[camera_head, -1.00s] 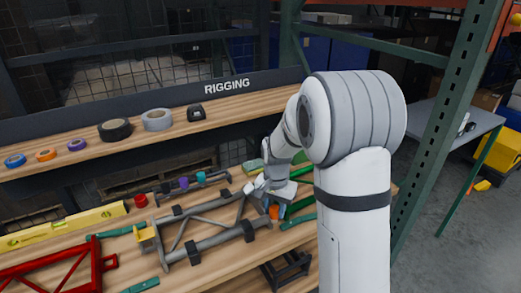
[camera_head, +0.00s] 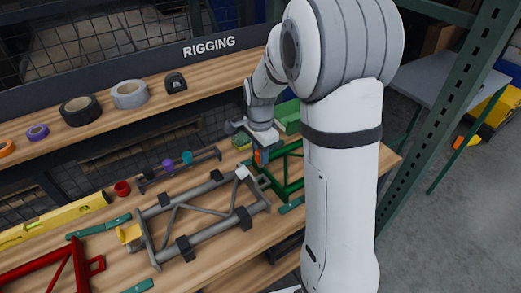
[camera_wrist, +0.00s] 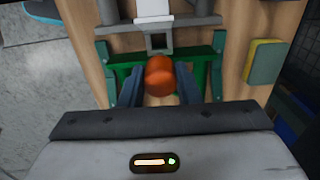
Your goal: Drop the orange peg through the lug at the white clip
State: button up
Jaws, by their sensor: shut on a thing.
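My gripper (camera_wrist: 159,88) is shut on the orange peg (camera_wrist: 159,76), whose rounded end shows between the blue-grey fingers in the wrist view. In the head view the orange peg (camera_head: 258,157) shows below my gripper. The white clip (camera_head: 241,172) sits on the right end of the grey tube frame; it also shows at the top of the wrist view (camera_wrist: 154,10). A grey lug (camera_wrist: 158,42) with a square opening lies just below the clip there. The peg appears beside the lug, apart from its opening; its height above it cannot be told.
A green frame (camera_head: 290,185) lies right of the grey frame (camera_head: 205,240). A yellow clip (camera_head: 129,234) is at the grey frame's left end. A rack (camera_head: 200,163) with purple and teal pieces stands behind. A yellow-green sponge (camera_wrist: 265,61) lies to the right in the wrist view.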

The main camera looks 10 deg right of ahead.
aim_at(261, 166)
jog(key=shift+s+f+b, duration=0.1)
jog(key=shift+f+b, duration=2.9)
jog(key=shift+f, duration=1.45)
jog(key=o, duration=1.2)
jog(key=shift+c, duration=0.2)
jog(key=shift+r, duration=0.1)
notch_tip(261, 166, up, 8)
jog(key=shift+f, duration=0.25)
jog(key=shift+s+r, duration=0.15)
jog(key=shift+r, duration=0.05)
jog(key=s+r+n+t, duration=0.1)
jog(key=s+r+n, duration=0.2)
jog(key=s+n, duration=0.4)
jog(key=s+r+n+t+p, duration=0.1)
jog(key=s+r+n, duration=0.2)
jog(key=s+n, duration=0.4)
jog(key=shift+s+r+n+t+p, duration=0.3)
jog(key=shift+s+r, duration=0.05)
jog(key=shift+s, duration=3.1)
